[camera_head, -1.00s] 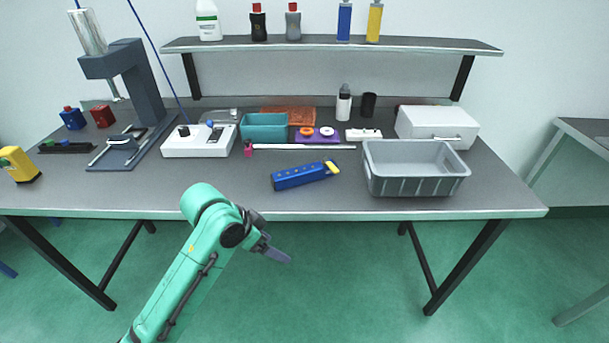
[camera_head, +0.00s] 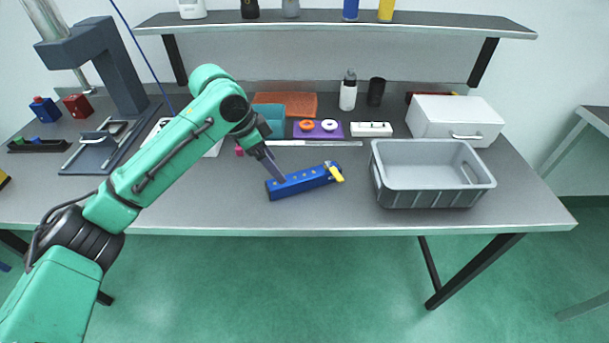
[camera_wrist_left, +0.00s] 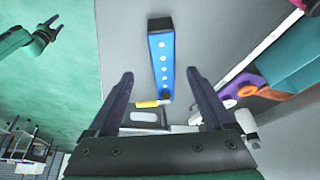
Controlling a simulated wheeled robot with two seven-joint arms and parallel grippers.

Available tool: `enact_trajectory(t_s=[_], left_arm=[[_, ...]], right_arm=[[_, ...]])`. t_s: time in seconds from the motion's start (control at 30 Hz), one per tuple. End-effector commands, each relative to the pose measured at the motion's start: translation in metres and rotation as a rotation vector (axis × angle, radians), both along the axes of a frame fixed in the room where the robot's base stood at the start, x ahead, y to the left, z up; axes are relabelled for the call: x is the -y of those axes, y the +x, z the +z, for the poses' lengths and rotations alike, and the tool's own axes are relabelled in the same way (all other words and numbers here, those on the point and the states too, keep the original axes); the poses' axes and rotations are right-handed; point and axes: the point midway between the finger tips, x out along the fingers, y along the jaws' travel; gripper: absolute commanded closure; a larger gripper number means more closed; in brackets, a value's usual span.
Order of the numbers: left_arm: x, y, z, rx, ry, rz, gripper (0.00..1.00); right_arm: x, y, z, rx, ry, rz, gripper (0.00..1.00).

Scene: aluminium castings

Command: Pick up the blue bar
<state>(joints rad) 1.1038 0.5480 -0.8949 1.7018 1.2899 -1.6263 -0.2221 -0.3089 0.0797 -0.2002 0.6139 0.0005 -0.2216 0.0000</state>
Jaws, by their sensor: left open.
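The blue bar (camera_head: 302,181) lies flat on the grey table, with a yellow piece at its right end and a row of pale dots on top. My left gripper (camera_head: 277,170) is at the bar's left part in the head view, tilted down. The left wrist view shows its two fingers wide apart and empty, with the bar (camera_wrist_left: 160,65) lying lengthwise in the gap between them. I cannot tell the height left above the bar. A second green arm with a small gripper (camera_wrist_left: 57,25), my right one, shows over the floor in the wrist view; its fingers look apart.
A grey crate (camera_head: 435,196) stands right of the bar. Behind are a purple holder with rings (camera_head: 330,133), a white block (camera_head: 369,129), a teal bin (camera_head: 293,128) partly behind my arm, and a white box (camera_head: 455,120). The table front is clear.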

Motion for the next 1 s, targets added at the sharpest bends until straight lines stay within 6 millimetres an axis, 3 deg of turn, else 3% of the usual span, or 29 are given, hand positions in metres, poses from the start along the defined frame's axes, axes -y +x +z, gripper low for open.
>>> enact_trajectory(t_s=[0.07, 0.17, 0.43, 0.67, 0.77, 0.9, 1.0], left_arm=[[0.006, 0.002, -0.015, -0.002, 0.0, 0.0, 0.15], [0.01, 0.004, -0.026, -0.001, 0.0, 0.002, 0.15], [0.026, 0.008, -0.069, -0.001, 0.001, 0.0, 0.15], [0.028, 0.009, -0.076, 0.002, 0.0, 0.0, 0.15], [0.028, 0.009, -0.076, 0.002, 0.0, 0.0, 0.46], [0.028, 0.009, -0.076, 0.002, 0.0, 0.001, 0.99], [0.028, 0.009, -0.075, 0.004, -0.002, 0.0, 1.0]], right_arm=[[0.0, -0.011, 0.003, -0.018, -0.001, 0.0, 0.5], [0.0, -0.012, 0.005, -0.018, -0.001, 0.0, 0.5], [-0.002, 0.023, 0.02, 0.038, 0.004, 0.0, 0.5], [-0.001, 0.012, 0.018, 0.021, 0.003, 0.0, 0.5], [-0.001, 0.008, 0.018, 0.015, 0.002, 0.0, 0.5], [-0.001, 0.008, 0.018, 0.014, 0.002, 0.0, 0.5], [-0.001, 0.008, 0.018, 0.014, 0.002, 0.0, 0.5]])
